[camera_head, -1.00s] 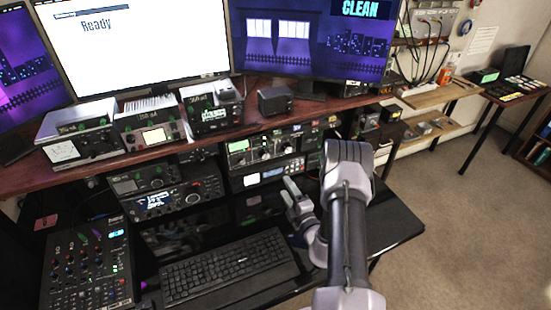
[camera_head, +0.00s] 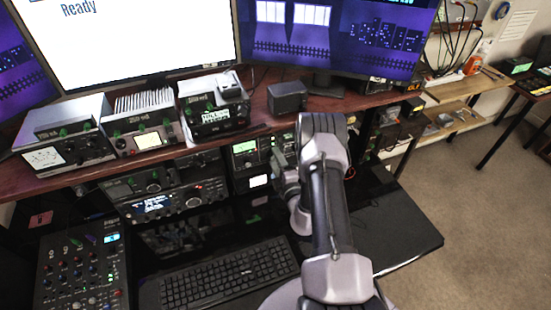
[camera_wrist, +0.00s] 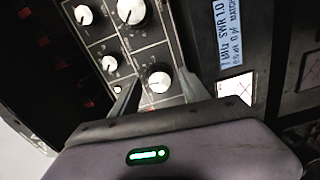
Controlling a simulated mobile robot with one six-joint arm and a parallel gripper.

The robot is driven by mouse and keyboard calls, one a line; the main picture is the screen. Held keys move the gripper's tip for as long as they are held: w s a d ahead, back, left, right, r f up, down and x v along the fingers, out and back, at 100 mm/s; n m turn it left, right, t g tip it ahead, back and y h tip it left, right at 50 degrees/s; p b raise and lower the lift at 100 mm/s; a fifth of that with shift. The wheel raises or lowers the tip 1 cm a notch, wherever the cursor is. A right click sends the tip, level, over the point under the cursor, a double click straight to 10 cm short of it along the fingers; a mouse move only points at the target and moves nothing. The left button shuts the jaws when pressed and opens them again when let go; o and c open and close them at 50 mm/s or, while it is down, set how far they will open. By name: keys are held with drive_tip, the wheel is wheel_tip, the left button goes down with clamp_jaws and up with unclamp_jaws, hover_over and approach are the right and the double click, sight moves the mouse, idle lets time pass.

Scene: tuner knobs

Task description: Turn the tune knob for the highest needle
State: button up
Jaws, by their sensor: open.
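My gripper (camera_wrist: 160,74) is open in the wrist view, with one finger on either side of a round white-faced knob (camera_wrist: 159,82) on a dark panel. I cannot tell whether the fingers touch the knob, and no label on it is readable. Other similar knobs show at the top (camera_wrist: 131,11), the upper left (camera_wrist: 83,15) and the left (camera_wrist: 109,63). In the head view my gripper (camera_head: 283,165) is small and partly hidden by my arm, in front of the lower radio stack.
A lit display (camera_wrist: 230,33) reading SWR 1.0 is above the window. In the head view, a keyboard (camera_head: 230,272) and mixer (camera_head: 80,270) lie on the dark desk. Radios line the wooden shelf (camera_head: 262,125) above my gripper. Open carpet (camera_head: 470,220) lies to the right.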

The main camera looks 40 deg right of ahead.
clamp_jaws()
drive_tip(key=n+b, duration=0.1)
drive_tip(key=n, duration=0.3)
unclamp_jaws()
